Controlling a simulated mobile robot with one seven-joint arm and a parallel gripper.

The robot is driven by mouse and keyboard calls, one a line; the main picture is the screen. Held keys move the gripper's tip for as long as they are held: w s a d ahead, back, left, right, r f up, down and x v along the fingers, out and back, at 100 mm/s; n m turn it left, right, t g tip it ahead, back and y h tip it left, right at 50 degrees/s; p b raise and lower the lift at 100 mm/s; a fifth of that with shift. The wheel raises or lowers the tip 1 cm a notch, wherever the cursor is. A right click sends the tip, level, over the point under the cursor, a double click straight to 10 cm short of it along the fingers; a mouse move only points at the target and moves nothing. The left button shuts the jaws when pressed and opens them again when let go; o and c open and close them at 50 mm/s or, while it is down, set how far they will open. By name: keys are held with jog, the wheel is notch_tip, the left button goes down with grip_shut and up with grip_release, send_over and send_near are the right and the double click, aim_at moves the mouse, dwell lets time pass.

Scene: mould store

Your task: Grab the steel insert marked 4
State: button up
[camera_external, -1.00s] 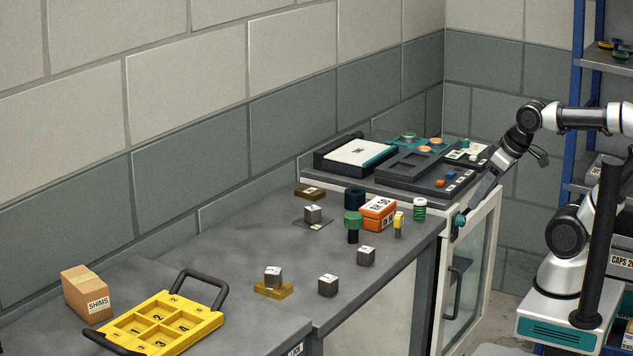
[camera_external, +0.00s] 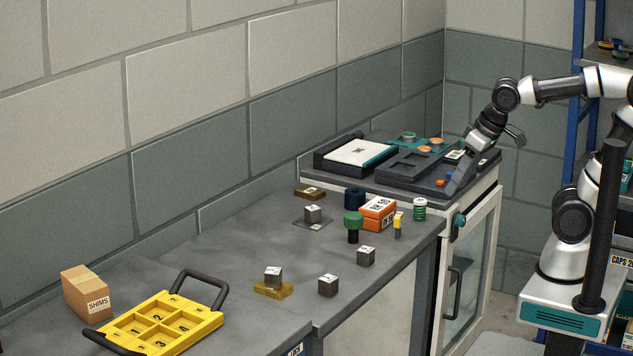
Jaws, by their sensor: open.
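Several small steel cube inserts stand on the grey bench. One insert (camera_external: 366,257) is nearest the cabinet, and another insert (camera_external: 328,286) stands near the bench's front edge. A third insert (camera_external: 273,276) sits on a brass-coloured plate (camera_external: 272,290). One more insert (camera_external: 312,214) stands farther back on a thin dark plate. Their top marks are too small to read, so I cannot tell which is 4. My gripper (camera_external: 453,187) points down by the front edge of the cabinet top, well right of the inserts. It is open and holds nothing.
A green-topped knob (camera_external: 353,223), an orange box (camera_external: 378,211), a dark cylinder (camera_external: 354,198), a yellow piece (camera_external: 398,224) and a green spring (camera_external: 419,209) crowd the bench's right end. A yellow numbered tray (camera_external: 165,323) and a SHIMS box (camera_external: 87,294) stand at left.

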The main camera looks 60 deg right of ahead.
jog(key=w+a+r+g+p, duration=0.1)
jog(key=w+a+r+p, duration=0.2)
jog(key=a, duration=0.4)
jog(key=w+a+r+p, duration=0.2)
jog(key=a+r+p, duration=0.15)
jog(key=a, duration=0.25)
jog(key=p, duration=0.3)
send_near(366, 249)
jog(key=shift+t, duration=0.3)
jog(key=shift+s+b+x, duration=0.15)
jog(key=shift+b+x, duration=0.5)
jog(key=shift+x, duration=1.45)
jog(key=shift+s+b+x, duration=0.2)
jog(key=shift+b+x, duration=0.4)
jog(key=shift+x, duration=1.55)
jog(key=shift+a, duration=0.1)
grip_shut()
